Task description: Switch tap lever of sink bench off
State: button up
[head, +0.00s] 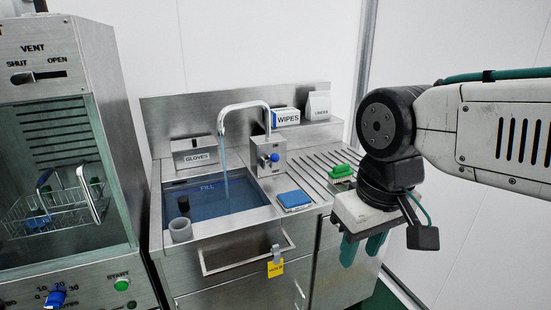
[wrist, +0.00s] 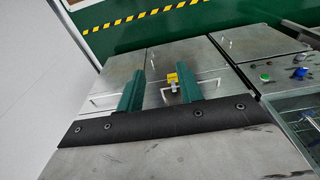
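The sink bench (head: 240,243) is steel, with a basin (head: 222,193) of blue water in the middle of the head view. A curved spout (head: 243,107) rises over it, and a stream of water (head: 225,172) runs down. The tap lever (head: 270,158) has a blue end and sits on the front of a steel block behind the basin's right side. My gripper (head: 363,248) is in front of the bench's right part, well right of the lever and nearer to me. In the wrist view my gripper (wrist: 160,87) has its two teal fingers apart with nothing held. The lever is not in the wrist view.
A blue sponge (head: 294,199) and a green-handled brush (head: 341,171) lie on the ribbed drainboard. Glove (head: 197,156) and wipes (head: 286,117) boxes stand behind. A steel washer (head: 60,130) with a wire basket stands left. A yellow tag (wrist: 172,79) hangs at the bench front.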

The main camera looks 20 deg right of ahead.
aim_at(274, 157)
jog(key=k, duration=0.6)
jog(key=z, duration=0.5)
jog(key=i, duration=1.5)
jog(key=u, duration=0.5)
